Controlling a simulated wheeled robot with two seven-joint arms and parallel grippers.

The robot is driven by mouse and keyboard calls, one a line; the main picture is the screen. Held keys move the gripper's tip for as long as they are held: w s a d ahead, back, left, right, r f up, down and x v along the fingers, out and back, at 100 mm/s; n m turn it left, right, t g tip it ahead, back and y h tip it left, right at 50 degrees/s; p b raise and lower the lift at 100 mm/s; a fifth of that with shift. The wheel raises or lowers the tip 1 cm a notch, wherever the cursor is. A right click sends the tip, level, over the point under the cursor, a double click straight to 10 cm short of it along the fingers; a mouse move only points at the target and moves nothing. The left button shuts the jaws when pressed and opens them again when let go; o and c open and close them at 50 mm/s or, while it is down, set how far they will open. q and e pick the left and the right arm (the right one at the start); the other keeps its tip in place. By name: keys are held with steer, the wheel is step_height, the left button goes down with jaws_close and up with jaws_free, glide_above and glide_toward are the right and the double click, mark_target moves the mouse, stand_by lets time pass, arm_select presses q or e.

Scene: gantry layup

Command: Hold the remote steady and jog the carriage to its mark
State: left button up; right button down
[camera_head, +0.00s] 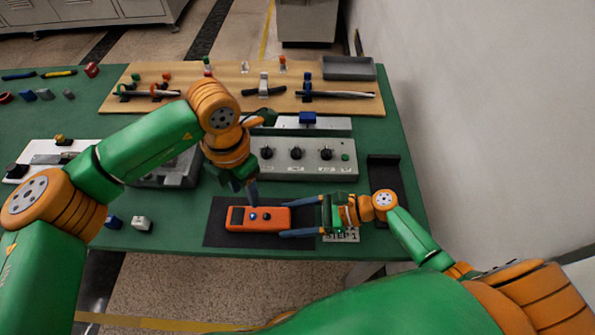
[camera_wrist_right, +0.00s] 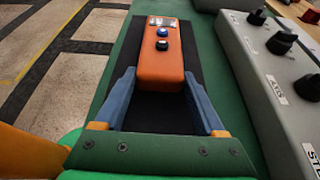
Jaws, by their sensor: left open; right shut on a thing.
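The orange remote (camera_head: 240,222) lies on a dark mat (camera_head: 215,237) near the table's front edge. It has a small display at its left end, a blue button and a dark button. My right gripper (camera_head: 289,216) is shut on the remote's right end, with one blue finger along each side; the grip also shows in the right wrist view (camera_wrist_right: 160,76). My left gripper (camera_head: 250,193) is open, pointing down just behind and above the remote. A blue block (camera_head: 308,117), apparently the carriage, sits on a pale rail behind the control panel. I cannot make out its mark.
A grey control panel (camera_head: 300,172) with several black knobs stands behind the remote. A wooden board (camera_head: 225,98) with tools and a grey tray (camera_head: 349,68) lie at the back. A black tray (camera_head: 386,185) is at right. Small blocks (camera_head: 141,223) lie left of the mat.

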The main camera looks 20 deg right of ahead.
arm_select(q)
steer(key=shift+c, duration=0.2)
stand_by(0.3)
jaws_close()
stand_by(1.5)
